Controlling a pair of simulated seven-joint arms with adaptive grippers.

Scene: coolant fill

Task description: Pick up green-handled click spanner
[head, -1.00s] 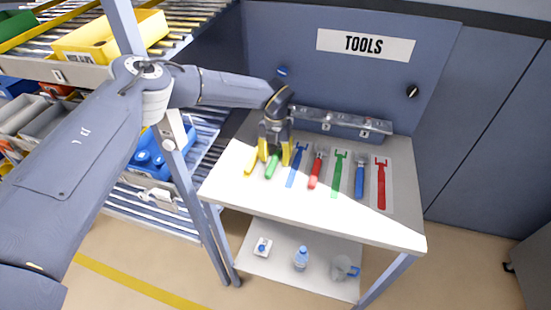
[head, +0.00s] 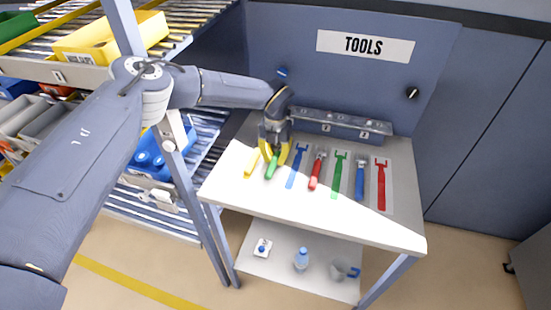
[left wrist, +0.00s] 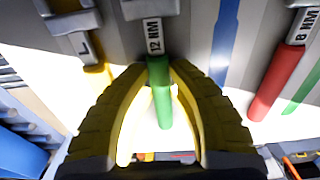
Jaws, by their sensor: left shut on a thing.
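The green-handled click spanner (head: 271,167) lies on the tabletop among a row of tools. In the left wrist view its green handle (left wrist: 162,95) points toward me, and a tag on its grey head reads 12 NM. My left gripper (head: 276,156) is at the spanner from above. In the left wrist view the yellow fingers of the left gripper (left wrist: 158,67) close on the handle near its head end. The spanner appears still on the table. My right gripper is out of view.
A yellow-handled tool (head: 251,162) lies close on the left. A blue tool outline (head: 297,165) is on the right, then a red-handled spanner (head: 316,172) and a blue-handled one (head: 360,180). A grey rail block (head: 340,125) stands behind. The table's front strip is clear.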

